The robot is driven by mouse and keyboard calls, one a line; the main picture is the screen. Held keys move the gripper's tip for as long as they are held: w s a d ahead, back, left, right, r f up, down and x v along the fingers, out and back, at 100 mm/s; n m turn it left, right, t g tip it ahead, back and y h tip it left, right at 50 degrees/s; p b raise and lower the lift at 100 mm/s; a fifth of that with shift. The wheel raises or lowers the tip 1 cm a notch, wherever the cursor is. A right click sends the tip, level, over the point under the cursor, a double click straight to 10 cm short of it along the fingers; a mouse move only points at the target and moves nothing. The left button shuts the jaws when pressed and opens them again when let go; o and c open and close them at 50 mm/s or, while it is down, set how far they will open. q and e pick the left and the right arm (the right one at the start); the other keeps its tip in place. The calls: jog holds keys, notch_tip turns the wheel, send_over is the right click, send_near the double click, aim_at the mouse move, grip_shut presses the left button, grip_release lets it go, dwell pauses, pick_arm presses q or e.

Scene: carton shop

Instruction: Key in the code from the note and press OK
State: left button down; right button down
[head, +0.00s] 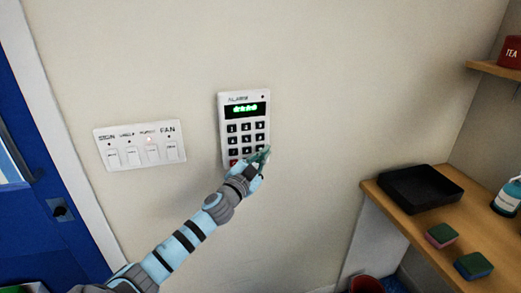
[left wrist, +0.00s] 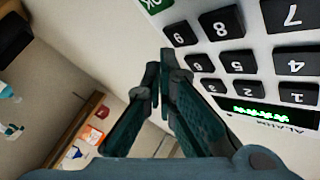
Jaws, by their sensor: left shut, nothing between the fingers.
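The white alarm keypad (head: 226,112) is fixed to the wall, upright, with dark number keys and a lit display (head: 245,109). The display shows several green characters, too small to read surely. My left gripper (head: 265,152) is shut and empty at the keypad's lower right, hiding part of the bottom row. A red key (head: 233,162) shows at lower left. In the left wrist view the keypad appears upside down, with the green OK key (left wrist: 155,4) beyond the fingertips and the 9 key (left wrist: 180,32) beside them. I cannot tell whether the fingers touch a key. No note is recognisable.
A switch panel (head: 124,138) with one lit lamp is left of the keypad, next to a blue door (head: 40,150). At right a wooden shelf (head: 395,205) holds a black tray (head: 420,187), two sponges (head: 441,235) and a bottle (head: 507,198).

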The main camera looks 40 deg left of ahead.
pick_arm(q)
jog(key=s+d, duration=0.1)
jog(key=d, duration=0.1)
jog(key=s+d, duration=0.1)
jog(key=d, duration=0.1)
jog(key=shift+s, duration=0.4)
dwell(1.5)
jog(key=s+d+f+n+b, duration=0.2)
jog(key=f+n+b, duration=0.3)
jog(key=n, duration=1.2)
jog(key=shift+d+f+g+b, duration=0.35)
jog(key=shift+d+b, duration=0.3)
jog(key=shift+b, duration=0.4)
jog(key=shift+w+a, duration=0.15)
